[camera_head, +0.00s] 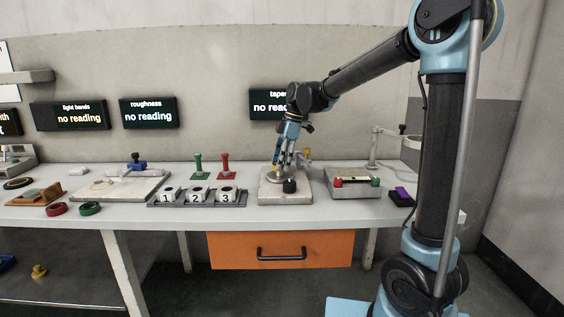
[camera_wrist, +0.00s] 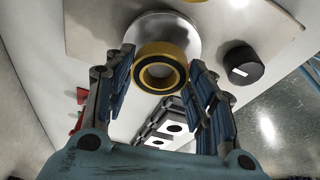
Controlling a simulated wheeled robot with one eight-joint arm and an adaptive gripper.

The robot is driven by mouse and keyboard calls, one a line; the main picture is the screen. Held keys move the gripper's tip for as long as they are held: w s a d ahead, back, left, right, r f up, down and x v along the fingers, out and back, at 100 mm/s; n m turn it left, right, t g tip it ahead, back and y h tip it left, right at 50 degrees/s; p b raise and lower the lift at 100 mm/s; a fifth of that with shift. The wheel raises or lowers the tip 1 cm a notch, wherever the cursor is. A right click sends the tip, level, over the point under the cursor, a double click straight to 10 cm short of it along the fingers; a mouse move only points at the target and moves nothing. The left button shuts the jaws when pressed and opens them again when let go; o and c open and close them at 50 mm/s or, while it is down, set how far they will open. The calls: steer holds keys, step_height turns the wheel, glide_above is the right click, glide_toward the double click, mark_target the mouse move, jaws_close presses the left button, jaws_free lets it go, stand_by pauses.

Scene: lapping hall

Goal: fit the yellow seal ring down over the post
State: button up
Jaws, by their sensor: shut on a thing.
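Behind the ring lies a round silver disc (camera_wrist: 185,28) on a pale square block (camera_wrist: 98,25). In the head view my gripper (camera_head: 283,163) points down over this block (camera_head: 285,197). I cannot clearly pick out the post; the ring and fingers cover the middle of the disc. Whether the ring is around the post or above it, I cannot tell.
A black knob (camera_head: 289,186) is at the block's front, right of the fingers in the wrist view (camera_wrist: 242,65). A numbered rack (camera_head: 197,198) stands to the left, a grey box with coloured buttons (camera_head: 352,184) to the right. Red and green rings (camera_head: 90,209) lie further left.

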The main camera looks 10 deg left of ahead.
steer(key=shift+f, duration=0.25)
stand_by(0.8)
steer(key=o, duration=1.2)
steer(key=shift+c, duration=0.2)
steer(key=v, duration=1.2)
steer(key=shift+a, duration=0.1)
